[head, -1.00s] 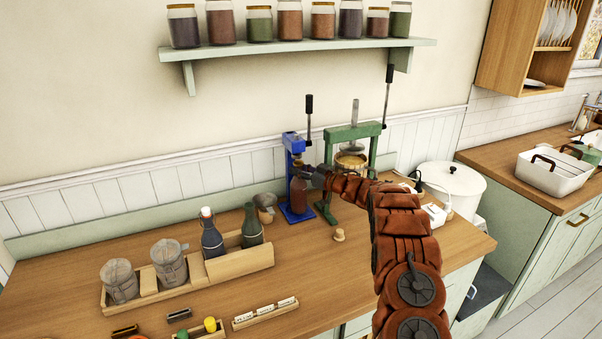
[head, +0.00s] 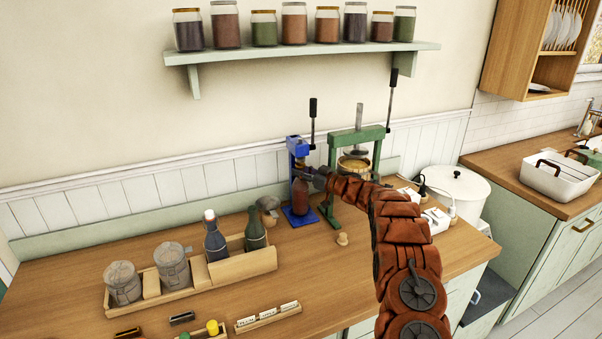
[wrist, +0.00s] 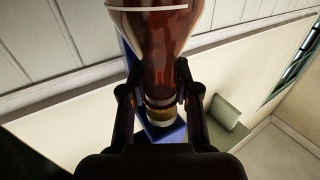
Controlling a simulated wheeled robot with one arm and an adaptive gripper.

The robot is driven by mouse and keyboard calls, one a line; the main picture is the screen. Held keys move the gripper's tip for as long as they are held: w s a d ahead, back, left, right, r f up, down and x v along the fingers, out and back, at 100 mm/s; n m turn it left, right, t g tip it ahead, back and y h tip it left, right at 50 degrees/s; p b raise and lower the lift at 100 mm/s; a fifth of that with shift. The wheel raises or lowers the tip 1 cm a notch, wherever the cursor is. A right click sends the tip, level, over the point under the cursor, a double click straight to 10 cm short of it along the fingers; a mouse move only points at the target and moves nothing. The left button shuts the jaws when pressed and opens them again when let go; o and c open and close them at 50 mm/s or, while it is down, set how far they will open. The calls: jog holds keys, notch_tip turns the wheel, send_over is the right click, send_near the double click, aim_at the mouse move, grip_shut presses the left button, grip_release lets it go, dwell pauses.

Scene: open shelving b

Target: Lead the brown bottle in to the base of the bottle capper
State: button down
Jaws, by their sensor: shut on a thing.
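The blue bottle capper (head: 297,149) stands on the wooden counter near the back wall, with its lever upright. The brown bottle (head: 301,203) is upright at the front of the capper, over its blue base. I cannot tell whether the bottle's bottom touches the base. My gripper (head: 314,178) comes from the right and is shut on the bottle's neck. In the wrist view, my gripper (wrist: 160,95) has a finger on each side of the brown bottle's neck (wrist: 158,60), with blue capper parts behind.
A green press (head: 341,136) stands just right of the capper, behind my arm. A wooden tray (head: 245,266) with dark bottles and grey jars is on the left. A small cork-like stopper (head: 342,239) lies in front.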

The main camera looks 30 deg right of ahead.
jog(key=shift+f, duration=0.55)
dwell(0.9)
jog(key=c, duration=0.8)
grip_release()
jog(key=shift+o, duration=0.2)
jog(key=shift+f, duration=0.1)
jog(key=shift+s, duration=0.15)
jog(key=v, duration=0.8)
jog(key=shift+d, duration=0.2)
